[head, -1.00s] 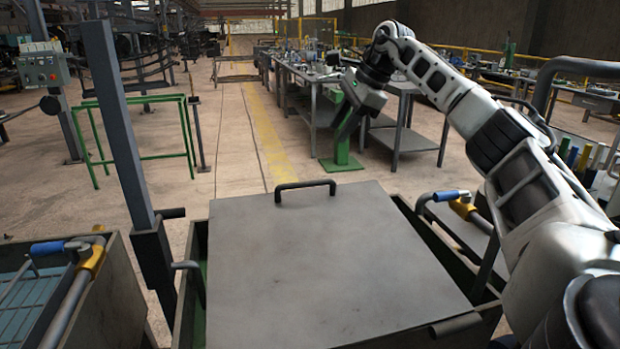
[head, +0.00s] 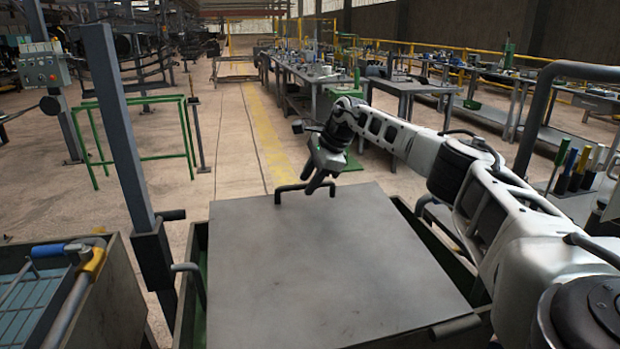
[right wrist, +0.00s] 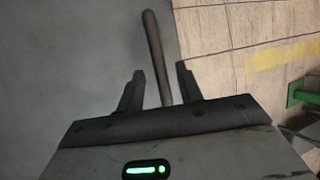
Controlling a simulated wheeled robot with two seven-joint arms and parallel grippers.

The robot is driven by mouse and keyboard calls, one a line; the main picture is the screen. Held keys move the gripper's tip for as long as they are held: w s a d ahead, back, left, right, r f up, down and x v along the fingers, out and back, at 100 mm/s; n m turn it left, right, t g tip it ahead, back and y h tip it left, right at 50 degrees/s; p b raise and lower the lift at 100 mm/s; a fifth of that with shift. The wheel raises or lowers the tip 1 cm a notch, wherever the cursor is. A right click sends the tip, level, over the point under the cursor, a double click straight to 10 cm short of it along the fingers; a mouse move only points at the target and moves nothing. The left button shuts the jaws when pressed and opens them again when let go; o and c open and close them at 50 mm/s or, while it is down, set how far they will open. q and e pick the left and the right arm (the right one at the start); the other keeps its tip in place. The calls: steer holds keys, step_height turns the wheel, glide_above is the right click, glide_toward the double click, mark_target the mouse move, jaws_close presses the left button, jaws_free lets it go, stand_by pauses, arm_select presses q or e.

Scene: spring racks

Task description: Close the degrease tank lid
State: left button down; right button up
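The degrease tank lid (head: 320,270) is a large flat grey plate over the green-lined tank (head: 192,240). I cannot tell how far it is tilted. Its dark bar handle (head: 290,187) is at the lid's far edge, partly hidden by my right gripper (head: 320,186). In the right wrist view, the handle (right wrist: 154,50) runs between the two spread fingers of the right gripper (right wrist: 160,70), with a gap on both sides. The fingers are open and hold nothing. The lid (right wrist: 60,60) fills the left of that view. My left gripper is not in view.
A dark post (head: 120,130) stands at the left of the tank. A neighbouring tank with a blue-and-yellow handled bar (head: 92,262) is at lower left. A green frame (head: 140,100) and workbenches (head: 310,75) stand beyond. The floor behind the lid is clear.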

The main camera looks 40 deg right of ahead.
mark_target(309, 199)
jaws_close()
steer(key=shift+f, duration=0.5)
steer(key=f, duration=0.1)
steer(key=f+b, duration=0.2)
steer(key=shift+w+d, duration=0.2)
steer(key=shift+w, duration=0.05)
steer(key=shift+w+f, duration=0.15)
steer(key=shift+f, duration=0.15)
steer(key=shift+c, duration=0.6)
jaws_free()
steer(key=shift+o, duration=0.6)
steer(key=shift+w+d+f, duration=0.1)
steer(key=shift+w+f, duration=0.05)
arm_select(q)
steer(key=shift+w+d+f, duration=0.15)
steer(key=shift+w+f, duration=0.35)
